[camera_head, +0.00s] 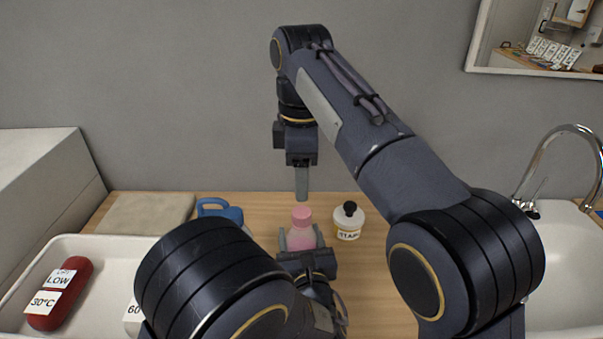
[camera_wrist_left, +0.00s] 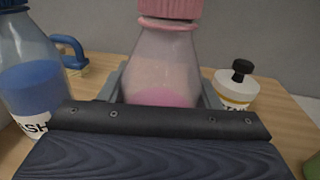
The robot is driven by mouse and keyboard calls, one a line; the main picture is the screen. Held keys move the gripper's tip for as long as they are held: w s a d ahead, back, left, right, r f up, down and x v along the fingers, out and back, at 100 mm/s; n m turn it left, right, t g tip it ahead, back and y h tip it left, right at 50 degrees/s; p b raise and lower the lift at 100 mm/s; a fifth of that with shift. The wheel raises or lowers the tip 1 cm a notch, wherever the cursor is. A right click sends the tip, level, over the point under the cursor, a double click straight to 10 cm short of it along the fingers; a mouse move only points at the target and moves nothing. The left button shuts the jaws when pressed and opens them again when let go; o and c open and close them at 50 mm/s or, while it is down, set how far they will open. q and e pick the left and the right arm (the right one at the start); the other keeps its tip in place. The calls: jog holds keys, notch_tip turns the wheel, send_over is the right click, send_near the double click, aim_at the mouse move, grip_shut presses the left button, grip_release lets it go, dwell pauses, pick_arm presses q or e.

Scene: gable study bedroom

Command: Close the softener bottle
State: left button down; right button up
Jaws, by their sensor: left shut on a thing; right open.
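The softener bottle (camera_head: 301,237), clear with pink liquid, stands upright on the wooden counter. Its pink cap (camera_head: 301,215) sits on the neck; it also shows cut off at the top of the left wrist view (camera_wrist_left: 170,9). I cannot tell how tightly it is seated. My left gripper (camera_head: 300,240) is shut on the bottle body, one finger on each side; the bottle (camera_wrist_left: 165,60) stands between the fingers in the wrist view. My right gripper (camera_head: 302,184) points down above the cap, apart from it. It is open and empty, with its fingers seen nearly edge-on.
A white bottle with a black cap (camera_head: 348,222) stands close right. A blue-handled brush (camera_wrist_left: 72,55) and a blue wash bottle (camera_wrist_left: 30,85) stand left. A white tray (camera_head: 80,243) holds a red labelled roll (camera_head: 62,292). The sink (camera_head: 566,240) and tap (camera_head: 545,160) are right.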

aim_at(301, 212)
jog(key=shift+f, duration=4)
jog(key=c, duration=1)
jog(key=m, duration=0.5)
jog(key=shift+m, duration=0.4)
jog(key=m, duration=0.4)
jog(key=shift+m, duration=0.3)
jog(key=m, duration=0.8)
jog(key=o, duration=1.1)
jog(key=shift+c, duration=0.2)
